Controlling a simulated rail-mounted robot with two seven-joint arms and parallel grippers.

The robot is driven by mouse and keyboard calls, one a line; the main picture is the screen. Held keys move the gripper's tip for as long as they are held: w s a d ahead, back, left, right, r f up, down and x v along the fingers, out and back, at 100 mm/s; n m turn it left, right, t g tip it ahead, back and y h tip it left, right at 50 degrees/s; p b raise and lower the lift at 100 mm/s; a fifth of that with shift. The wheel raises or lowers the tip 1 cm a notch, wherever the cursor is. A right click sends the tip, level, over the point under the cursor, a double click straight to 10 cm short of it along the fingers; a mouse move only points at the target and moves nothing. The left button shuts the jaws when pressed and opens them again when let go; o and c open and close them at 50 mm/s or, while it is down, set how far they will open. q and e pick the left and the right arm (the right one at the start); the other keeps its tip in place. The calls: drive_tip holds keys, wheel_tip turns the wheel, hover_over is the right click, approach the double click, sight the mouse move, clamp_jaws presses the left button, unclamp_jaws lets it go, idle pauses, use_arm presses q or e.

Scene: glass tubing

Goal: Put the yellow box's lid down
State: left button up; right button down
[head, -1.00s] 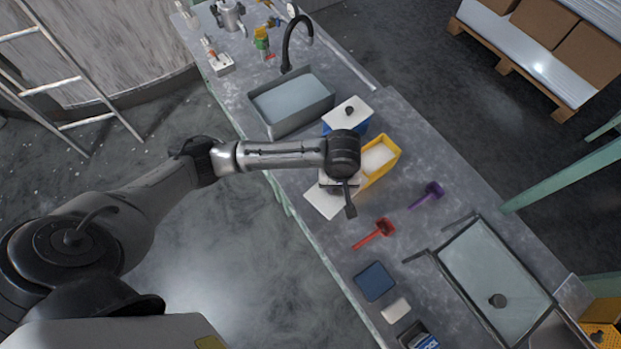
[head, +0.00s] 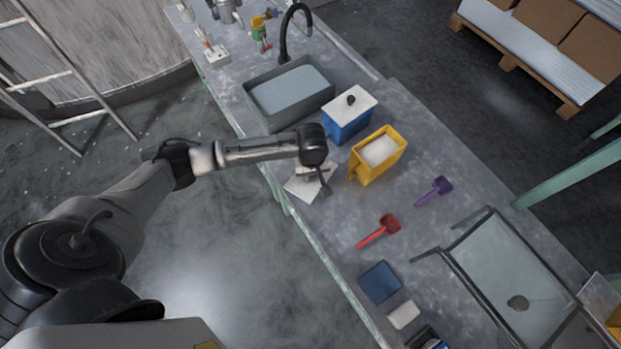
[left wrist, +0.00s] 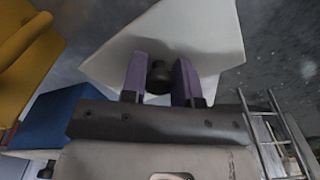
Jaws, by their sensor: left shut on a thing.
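The yellow box (head: 367,173) stands open on the bench with white contents showing. Its lid (head: 297,190) is a white plate beside it, to the left, near the bench's front edge. My left gripper (head: 322,184) is over the lid, and in the left wrist view the purple-padded fingers (left wrist: 159,80) are shut on the black knob (left wrist: 159,72) of the white lid (left wrist: 190,35). The gripper hides part of the lid in the head view. I cannot tell whether the lid touches the bench. My right gripper is not in view.
A blue box (head: 349,124) with a white lid stands behind the yellow box, next to a sink (head: 262,118). A red scoop (head: 380,231), purple scoop (head: 435,191), blue pad (head: 380,282) and glass-topped tray (head: 512,270) lie to the right. Bare bench lies between them.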

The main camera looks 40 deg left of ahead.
sight(311, 178)
use_arm(q)
drive_tip(key=shift+w+a+f, duration=0.15)
drive_tip(key=shift+a+f, duration=0.05)
drive_tip(key=shift+a, duration=0.15)
wheel_tip(311, 178, down, 4)
drive_tip(key=shift+f+b, duration=0.1)
drive_tip(key=shift+b, duration=1)
drive_tip(key=o, duration=0.9)
